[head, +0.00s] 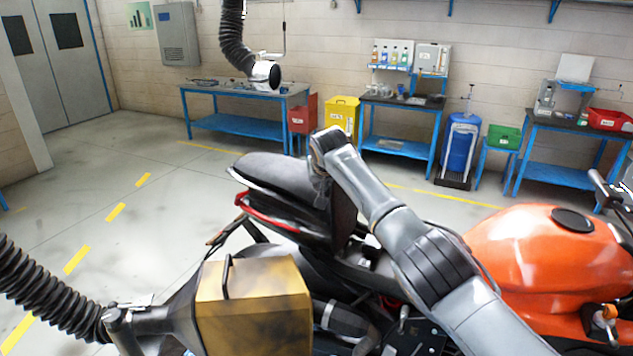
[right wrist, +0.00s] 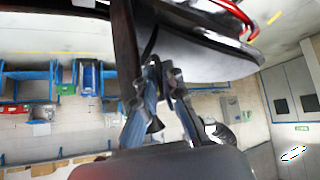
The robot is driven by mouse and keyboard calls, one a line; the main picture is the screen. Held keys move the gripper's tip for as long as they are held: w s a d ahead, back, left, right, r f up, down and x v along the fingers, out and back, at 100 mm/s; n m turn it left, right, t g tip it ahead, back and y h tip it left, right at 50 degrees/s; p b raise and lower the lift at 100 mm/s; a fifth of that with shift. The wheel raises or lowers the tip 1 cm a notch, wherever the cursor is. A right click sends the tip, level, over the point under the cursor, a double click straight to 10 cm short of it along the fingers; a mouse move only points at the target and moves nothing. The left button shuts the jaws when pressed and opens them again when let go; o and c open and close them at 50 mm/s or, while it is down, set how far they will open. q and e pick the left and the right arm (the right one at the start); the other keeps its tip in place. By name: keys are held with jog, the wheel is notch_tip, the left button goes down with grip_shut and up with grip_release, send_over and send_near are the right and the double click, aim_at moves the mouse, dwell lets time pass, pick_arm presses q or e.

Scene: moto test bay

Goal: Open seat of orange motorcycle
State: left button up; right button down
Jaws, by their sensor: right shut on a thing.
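The orange motorcycle (head: 530,245) stands across the lower right of the head view, its tail to the left. Its black seat (head: 280,172) is tilted up, with a dark panel edge facing the tank and an opening below it. My right gripper (head: 321,190) is at the seat's front edge and shut on it. In the right wrist view, the fingers (right wrist: 166,78) meet at the seat's edge, and the seat (right wrist: 205,50) fills the top. The exact contact is partly hidden by the fingers. My left gripper is not in view.
A yellow-brown box-shaped nozzle (head: 255,305) on a black hose (head: 45,295) stands close to the motorcycle's rear. Another hose (head: 240,45) hangs from above. Blue workbenches (head: 235,130) line the back wall.

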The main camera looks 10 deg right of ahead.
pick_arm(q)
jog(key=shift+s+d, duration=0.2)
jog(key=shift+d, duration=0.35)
pick_arm(e)
jog(key=shift+d+f, duration=0.1)
jog(key=c, duration=1.4)
grip_release()
jog(key=shift+s, duration=0.1)
jog(key=shift+c, duration=0.2)
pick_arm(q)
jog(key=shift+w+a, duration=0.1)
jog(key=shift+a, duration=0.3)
pick_arm(e)
jog(key=v, duration=1.2)
jog(key=shift+s, duration=0.1)
